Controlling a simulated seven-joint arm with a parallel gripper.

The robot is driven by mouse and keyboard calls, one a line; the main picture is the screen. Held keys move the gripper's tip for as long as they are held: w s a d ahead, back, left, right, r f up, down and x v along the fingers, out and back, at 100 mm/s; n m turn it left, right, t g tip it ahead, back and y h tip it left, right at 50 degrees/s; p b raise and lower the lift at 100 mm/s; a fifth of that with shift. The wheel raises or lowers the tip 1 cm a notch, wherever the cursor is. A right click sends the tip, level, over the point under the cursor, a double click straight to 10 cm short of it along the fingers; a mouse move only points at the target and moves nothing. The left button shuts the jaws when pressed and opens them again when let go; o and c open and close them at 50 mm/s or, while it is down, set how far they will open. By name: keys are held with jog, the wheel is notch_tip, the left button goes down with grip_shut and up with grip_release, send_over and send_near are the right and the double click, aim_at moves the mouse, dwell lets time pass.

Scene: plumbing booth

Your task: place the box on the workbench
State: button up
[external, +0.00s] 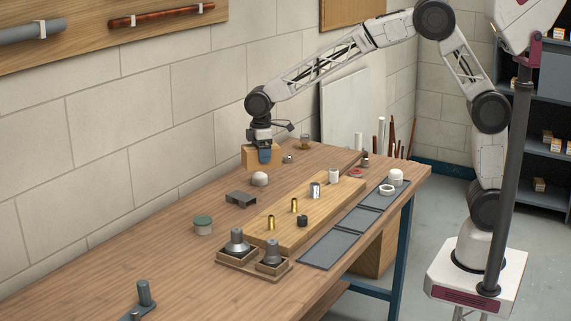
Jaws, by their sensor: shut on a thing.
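The box (249,157) is a small light-brown block at the far left side of the workbench (150,255), close to the block wall. My gripper (265,157) points down at the box, with its dark fingers over the box's front face. It is shut on the box. The box's underside is at about the height of the bench top; I cannot tell whether it touches. Part of the box is hidden behind the fingers.
A wooden board (310,212) with brass and metal fittings lies mid-bench, beside dark grey mats (330,248). The front left of the bench is mostly clear.

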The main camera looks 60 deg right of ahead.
jog(key=s+a+n, duration=0.2)
jog(key=s+a, duration=0.5)
jog(key=a, duration=0.6)
jog(key=s+a+n, duration=0.2)
jog(key=s+a, duration=0.6)
jog(key=a, duration=0.5)
jog(key=s+a+n, duration=0.4)
jog(key=s+a, duration=1.4)
jog(key=s, duration=0.4)
notch_tip(320, 180, down, 10)
jog(key=shift+w+d+r, duration=0.15)
jog(key=shift+w+d, duration=0.1)
jog(key=shift+d, duration=0.05)
jog(key=shift+w+a+f, duration=0.25)
jog(key=shift+w+a, duration=1.05)
jog(key=shift+a, duration=1.05)
jog(key=shift+w+a+f, duration=0.2)
jog(key=shift+w+a, duration=1.15)
jog(key=shift+a, duration=0.95)
jog(key=shift+w+a+f, duration=0.25)
jog(key=shift+w+a, duration=1.05)
jog(key=shift+a, duration=1.05)
jog(key=shift+f, duration=0.1)
jog(key=shift+f, duration=1.65)
